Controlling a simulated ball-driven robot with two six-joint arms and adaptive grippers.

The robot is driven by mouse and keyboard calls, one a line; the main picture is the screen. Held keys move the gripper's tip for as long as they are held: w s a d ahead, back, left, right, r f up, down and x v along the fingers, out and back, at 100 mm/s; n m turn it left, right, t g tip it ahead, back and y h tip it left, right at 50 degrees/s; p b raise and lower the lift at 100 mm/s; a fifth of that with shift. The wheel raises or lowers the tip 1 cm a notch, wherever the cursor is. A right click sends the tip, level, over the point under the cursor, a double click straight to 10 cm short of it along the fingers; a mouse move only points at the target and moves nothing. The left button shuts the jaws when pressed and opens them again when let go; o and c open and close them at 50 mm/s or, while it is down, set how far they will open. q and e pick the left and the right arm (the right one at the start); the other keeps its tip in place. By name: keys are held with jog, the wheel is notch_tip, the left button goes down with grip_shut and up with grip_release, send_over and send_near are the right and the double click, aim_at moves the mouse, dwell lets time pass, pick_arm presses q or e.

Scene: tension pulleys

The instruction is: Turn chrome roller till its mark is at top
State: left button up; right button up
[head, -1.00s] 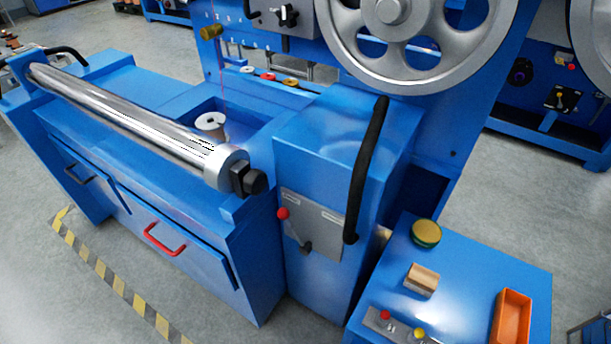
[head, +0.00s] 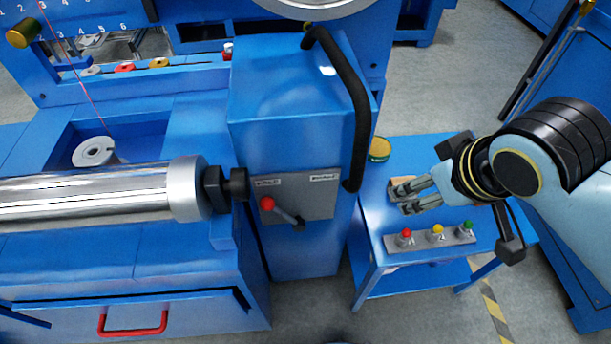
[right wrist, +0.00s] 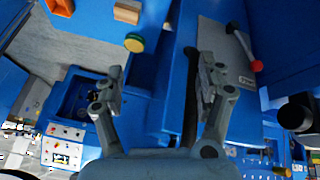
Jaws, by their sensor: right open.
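The chrome roller (head: 90,197) lies across the left of the head view on the blue machine. Its grey end collar (head: 187,187) and black end block (head: 225,188) face right. Fine dark lines run along the roller; I cannot tell which is its mark. My right gripper (head: 398,199) is open and empty above the small blue side table, well to the right of the roller. In the right wrist view its two fingers (right wrist: 162,82) are spread with nothing between them. My left gripper is not in view.
A red-knobbed lever (head: 268,204) and a thick black hose (head: 345,85) are on the blue housing between roller and gripper. The side table (head: 385,215) holds a green-yellow round tin (head: 380,149), a wooden block (head: 402,184) and a button strip (head: 420,241). A white spool (head: 93,152) sits behind the roller.

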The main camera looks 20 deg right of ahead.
jog(key=w+d+r+t+h, duration=0.2)
jog(key=w+d+r+t, duration=0.2)
jog(key=w+r+t, duration=0.5)
jog(key=w+a+r+n+t+y, duration=0.1)
jog(key=w+a+r+n+y, duration=0.1)
jog(key=w, duration=0.1)
jog(key=w+a+r+n+t+y, duration=0.1)
jog(key=w+a+n+t+y, duration=0.1)
jog(key=w, duration=0.1)
jog(key=w+a+r+n+t+y, duration=0.1)
jog(key=w+a+r+y, duration=0.1)
jog(key=w+a, duration=0.1)
jog(key=shift+r+n, duration=0.35)
jog(key=shift+n, duration=0.05)
jog(key=a+f+n+y, duration=0.1)
jog(key=a+n+y, duration=0.3)
jog(key=a+y, duration=0.1)
jog(key=n+g+y, duration=0.6)
jog(key=n+g, duration=0.1)
jog(key=g, duration=0.5)
send_near(248, 182)
jog(key=b+x, duration=0.1)
jog(key=x, duration=0.9)
jog(key=shift+w+a, duration=0.1)
jog(key=shift+a, duration=0.3)
